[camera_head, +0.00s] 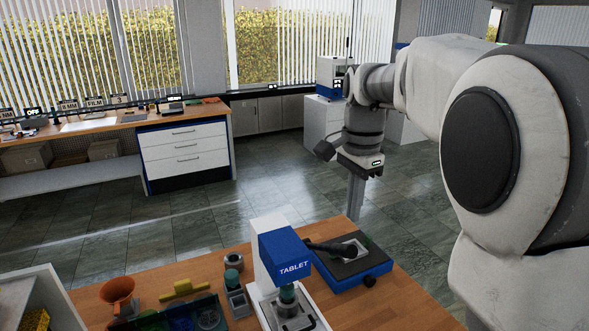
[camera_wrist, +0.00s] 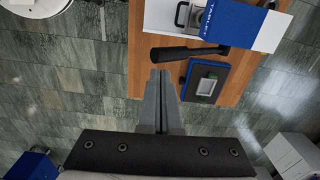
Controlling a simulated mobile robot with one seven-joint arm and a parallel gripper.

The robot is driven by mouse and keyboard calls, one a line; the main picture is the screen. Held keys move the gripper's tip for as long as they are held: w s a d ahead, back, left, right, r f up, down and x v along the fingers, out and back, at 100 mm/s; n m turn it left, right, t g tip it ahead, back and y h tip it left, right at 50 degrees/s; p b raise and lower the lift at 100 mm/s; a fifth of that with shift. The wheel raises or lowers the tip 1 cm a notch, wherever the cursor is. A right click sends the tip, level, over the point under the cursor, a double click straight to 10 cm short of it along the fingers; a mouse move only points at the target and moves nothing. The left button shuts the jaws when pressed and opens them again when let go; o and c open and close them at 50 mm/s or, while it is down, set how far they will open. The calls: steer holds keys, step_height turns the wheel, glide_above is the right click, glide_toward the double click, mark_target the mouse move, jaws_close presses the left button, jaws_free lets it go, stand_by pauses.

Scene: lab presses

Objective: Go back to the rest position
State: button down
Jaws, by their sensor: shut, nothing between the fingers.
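My gripper shows in the wrist view (camera_wrist: 162,75), its two fingers together with nothing between them. In that view the fingertips lie over the edge of the wooden bench, near a black lever handle. In the head view my arm reaches in from the right, and its end hangs above the floor and the far right side of the bench. The fingers are hard to make out there. The blue and white tablet press (camera_head: 283,260) stands on the wooden bench (camera_head: 382,305), below and left of the arm's end. It also shows in the wrist view (camera_wrist: 232,22).
A blue device with a dark top (camera_head: 352,268) stands right of the press, a black handle over it. An orange funnel (camera_head: 117,295), a yellow item (camera_head: 183,288) and a dark tray (camera_head: 170,318) lie left. A drawer cabinet (camera_head: 184,155) stands behind. The floor between is clear.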

steer(key=s+f+n+t+b, duration=0.2)
steer(key=s+n, duration=0.4)
steer(key=s, duration=0.5)
steer(key=s+f+n+t+b, duration=0.2)
steer(key=s+f+n, duration=0.3)
steer(key=s, duration=0.5)
steer(key=shift+s+f+n+t+b, duration=0.2)
steer(key=shift+s+n+t+b, duration=0.2)
steer(key=shift+n+t, duration=0.45)
